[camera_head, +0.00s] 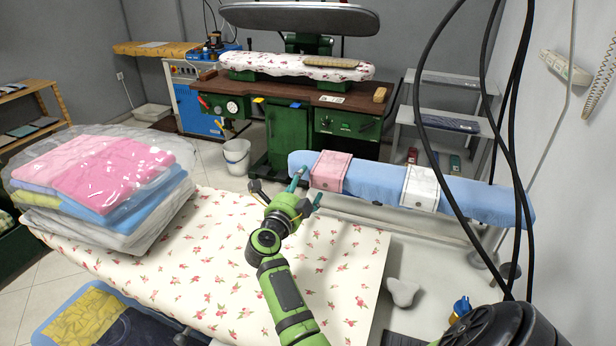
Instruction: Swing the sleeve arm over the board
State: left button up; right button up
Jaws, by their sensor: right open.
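The sleeve arm (375,187) is a long, narrow, blue padded bar at right of centre. It lies along and past the far right edge of the board, with its left end near that edge. A pink folded cloth (331,169) and a white one (420,188) are wrapped over it. The board (215,275) has a cream cover with red flowers and fills the lower middle. My right gripper (308,188) is open, with its teal fingertips close to the left end of the sleeve arm; I cannot tell whether they touch. My left gripper is out of view.
Plastic-wrapped folded laundry (100,180) covers the board's left end. Black cables (428,120) hang at the right. A green pressing machine (290,120) and a white bucket (237,157) stand behind. The middle of the board is clear except for my right arm.

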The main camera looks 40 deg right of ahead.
jog(key=x, duration=0.3)
jog(key=shift+w+d, duration=0.1)
jog(key=shift+d, duration=0.1)
jog(key=shift+c, duration=0.9)
jog(key=c, duration=1.4)
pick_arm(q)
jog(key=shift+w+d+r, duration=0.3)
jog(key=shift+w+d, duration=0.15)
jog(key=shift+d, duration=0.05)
pick_arm(e)
grip_shut()
jog(key=shift+f, duration=0.1)
